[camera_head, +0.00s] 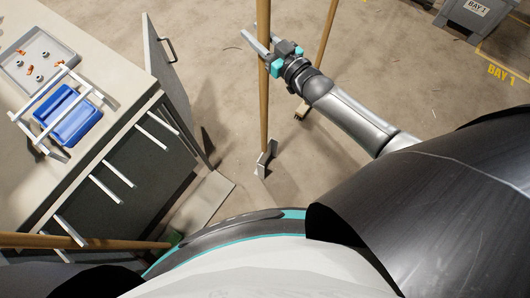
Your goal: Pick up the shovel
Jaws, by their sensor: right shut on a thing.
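A long wooden-handled tool (264,108) stands nearly upright in the middle of the view, with a grey metal piece (266,158) at its lower end near the floor. I cannot tell for certain from its head that it is the shovel. My right gripper (256,40) is shut on its handle, fingers on either side of the wood. The handle's top runs out of the picture. My left gripper is not in view.
A second wooden pole (326,32) is behind my right arm. Another pole (85,241) crosses the lower left. A workbench (118,72) on the left holds a grey tray (67,53) and a blue bin (77,125). A cabinet door (158,57) stands open. A grey bin (462,22) is at upper right.

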